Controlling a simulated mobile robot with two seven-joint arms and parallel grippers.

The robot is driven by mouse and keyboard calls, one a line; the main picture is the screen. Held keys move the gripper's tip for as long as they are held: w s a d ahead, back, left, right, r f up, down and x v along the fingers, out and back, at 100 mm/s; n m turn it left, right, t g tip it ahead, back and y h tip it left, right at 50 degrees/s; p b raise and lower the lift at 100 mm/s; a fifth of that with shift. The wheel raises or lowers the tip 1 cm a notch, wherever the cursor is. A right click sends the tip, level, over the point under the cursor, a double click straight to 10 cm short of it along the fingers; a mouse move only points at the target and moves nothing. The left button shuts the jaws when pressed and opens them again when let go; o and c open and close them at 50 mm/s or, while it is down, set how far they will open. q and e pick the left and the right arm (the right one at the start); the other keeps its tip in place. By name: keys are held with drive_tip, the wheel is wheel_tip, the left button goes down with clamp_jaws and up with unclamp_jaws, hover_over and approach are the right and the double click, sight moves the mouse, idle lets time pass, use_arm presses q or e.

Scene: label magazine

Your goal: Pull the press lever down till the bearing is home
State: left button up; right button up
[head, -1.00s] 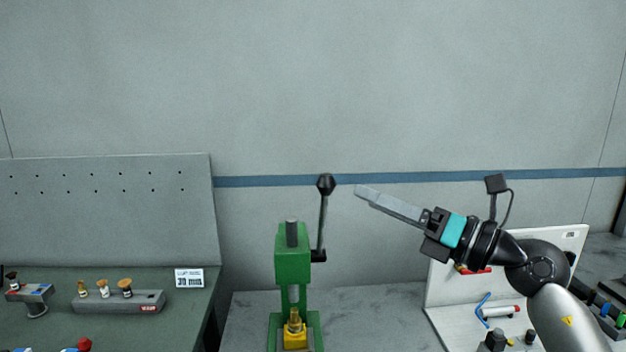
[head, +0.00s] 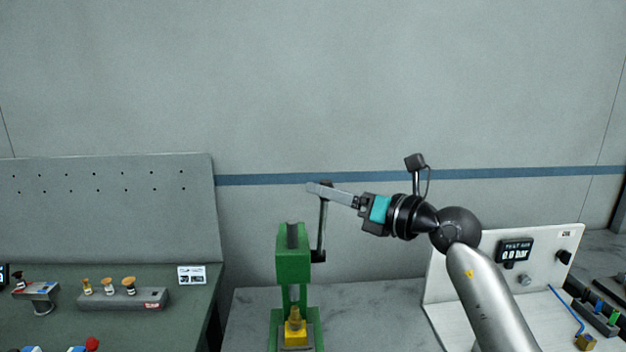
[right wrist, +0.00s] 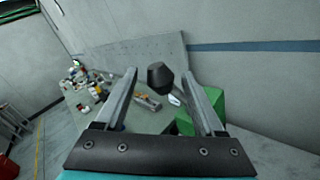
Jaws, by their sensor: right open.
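The green press (head: 293,255) stands on the grey bench, with its black lever (head: 322,232) upright on its right side. My right gripper (head: 312,188) reaches in from the right at the height of the lever's top, and its fingers cover most of the knob in the head view. In the right wrist view the dark knob (right wrist: 160,76) shows between the two open fingers (right wrist: 157,95), nearer their tips. Contact cannot be told. A yellow block with a brass-coloured piece (head: 295,325) sits under the ram. The bearing cannot be made out clearly. My left gripper is not in view.
A green-topped bench (head: 190,310) with a grey pegboard (head: 110,205) and a holder of small tools (head: 125,298) is at left. A white panel with a gauge display (head: 515,252) stands at right. The air above the press is clear.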

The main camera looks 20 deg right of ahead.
drive_tip(key=x, duration=0.4)
drive_tip(key=shift+w+a+p, duration=0.1)
drive_tip(key=shift+w+p, duration=0.1)
drive_tip(key=shift+p, duration=0.15)
clamp_jaws()
idle(0.4)
idle(0.8)
